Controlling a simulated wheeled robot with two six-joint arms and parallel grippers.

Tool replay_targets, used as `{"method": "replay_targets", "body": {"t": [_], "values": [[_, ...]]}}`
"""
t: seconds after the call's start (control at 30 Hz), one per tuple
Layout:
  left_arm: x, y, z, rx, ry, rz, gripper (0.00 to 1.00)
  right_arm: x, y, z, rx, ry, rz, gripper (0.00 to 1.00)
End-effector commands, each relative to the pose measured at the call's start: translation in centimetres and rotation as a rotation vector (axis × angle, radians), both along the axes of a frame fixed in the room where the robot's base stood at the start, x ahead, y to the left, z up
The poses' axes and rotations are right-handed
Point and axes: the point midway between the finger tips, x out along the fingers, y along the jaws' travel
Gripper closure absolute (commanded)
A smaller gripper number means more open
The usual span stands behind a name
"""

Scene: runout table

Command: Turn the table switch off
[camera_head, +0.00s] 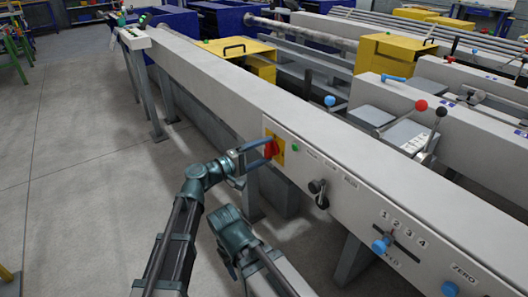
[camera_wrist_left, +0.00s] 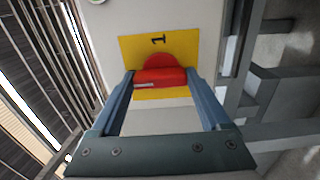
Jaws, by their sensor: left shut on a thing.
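The table switch is a red rotary knob (camera_head: 270,149) on a yellow plate (camera_head: 280,157), set in the side face of the long grey runout table (camera_head: 225,85). My left gripper (camera_head: 268,149) is at the switch, its fingers around the knob. In the left wrist view the red knob (camera_wrist_left: 160,75) sits between the two blue-grey fingertips (camera_wrist_left: 160,78), which touch its ends. The yellow plate (camera_wrist_left: 128,47) there shows a black "1" above the knob. My right gripper (camera_head: 230,245) hangs below and in front of the table, apart from it; its fingers do not show clearly.
Right of the switch on the same face are a small green button (camera_head: 295,147), a black-knobbed lever (camera_head: 316,188) and a blue knob on a slot (camera_head: 381,244) marked 1 to 4. Another blue knob (camera_head: 450,289) is lower right. The floor at left is clear.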

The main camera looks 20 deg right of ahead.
Motion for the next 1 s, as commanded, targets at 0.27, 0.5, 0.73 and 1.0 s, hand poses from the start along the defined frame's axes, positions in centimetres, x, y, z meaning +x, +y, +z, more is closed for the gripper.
{"method": "replay_targets", "body": {"t": [0.27,0.5,0.73,1.0], "values": [[0.07,0.08,-0.04,-0.006,0.018,0.002,0.76,0.00,0.00,-0.01,0.000,0.000,0.000,0.50],[0.06,0.09,-0.03,-0.006,0.018,0.002,0.76,0.00,0.00,-0.01,0.000,0.000,0.000,0.50],[0.06,0.05,-0.03,-0.005,0.017,0.002,0.00,0.00,0.00,-0.01,0.000,0.000,0.000,0.50],[-0.36,0.99,-0.02,-0.005,0.016,0.003,0.00,0.00,0.00,-0.01,0.000,0.000,0.000,0.50]]}}
